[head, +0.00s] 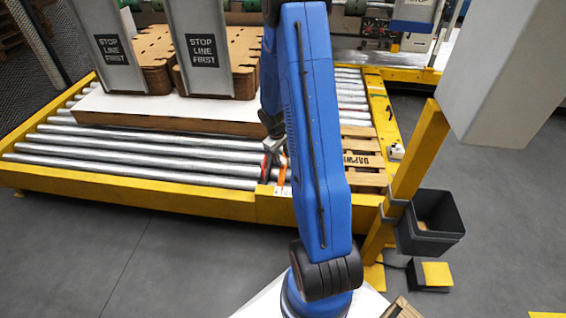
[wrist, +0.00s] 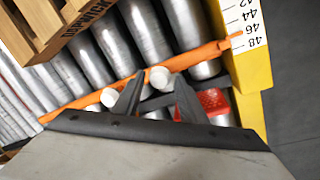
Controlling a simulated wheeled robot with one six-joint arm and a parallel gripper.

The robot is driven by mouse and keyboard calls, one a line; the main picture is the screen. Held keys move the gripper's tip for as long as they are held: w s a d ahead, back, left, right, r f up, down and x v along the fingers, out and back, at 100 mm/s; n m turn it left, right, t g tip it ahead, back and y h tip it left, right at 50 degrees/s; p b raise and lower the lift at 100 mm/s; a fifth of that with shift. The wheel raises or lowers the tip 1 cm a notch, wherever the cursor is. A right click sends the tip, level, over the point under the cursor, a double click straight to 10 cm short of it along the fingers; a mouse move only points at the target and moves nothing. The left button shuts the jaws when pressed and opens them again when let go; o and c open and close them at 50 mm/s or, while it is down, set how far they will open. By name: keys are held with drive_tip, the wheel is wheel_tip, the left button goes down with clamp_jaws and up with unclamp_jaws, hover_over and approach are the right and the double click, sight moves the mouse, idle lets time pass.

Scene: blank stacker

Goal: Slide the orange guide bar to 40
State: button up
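The orange guide bar (wrist: 205,58) lies across the rollers in the wrist view, its right end against the white number scale (wrist: 245,25) between 46 and 48. Two white knobs stand along it, one left (wrist: 110,97) and one right (wrist: 158,77). My gripper (wrist: 160,78) is open, its black fingertips on either side of the right knob with small gaps. Whether either finger touches the bar is unclear. A short piece of the bar (head: 282,170) shows in the head view beside my blue arm, which hides most of it. The scale (head: 283,191) is partly visible there.
A red part (wrist: 203,103) on a dark bar lies beside my right finger. A wooden pallet (wrist: 62,25) lies at upper left. The yellow frame (wrist: 250,112) edges the rollers. In the head view, stacked cardboard (head: 155,60) stands behind; a yellow post (head: 415,165) stands right.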

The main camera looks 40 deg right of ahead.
drive_tip(key=shift+d+f, duration=0.2)
drive_tip(key=shift+f, duration=0.7)
drive_tip(key=shift+d+f, duration=0.15)
drive_tip(key=shift+f, duration=0.75)
clamp_jaws()
drive_tip(key=shift+s+d, duration=1.95)
drive_tip(key=shift+s, duration=0.25)
unclamp_jaws()
drive_tip(key=shift+r, duration=0.1)
drive_tip(key=a+r, duration=0.3)
drive_tip(key=r, duration=1.4)
drive_tip(key=shift+s+a, duration=0.15)
drive_tip(key=shift+s, duration=0.1)
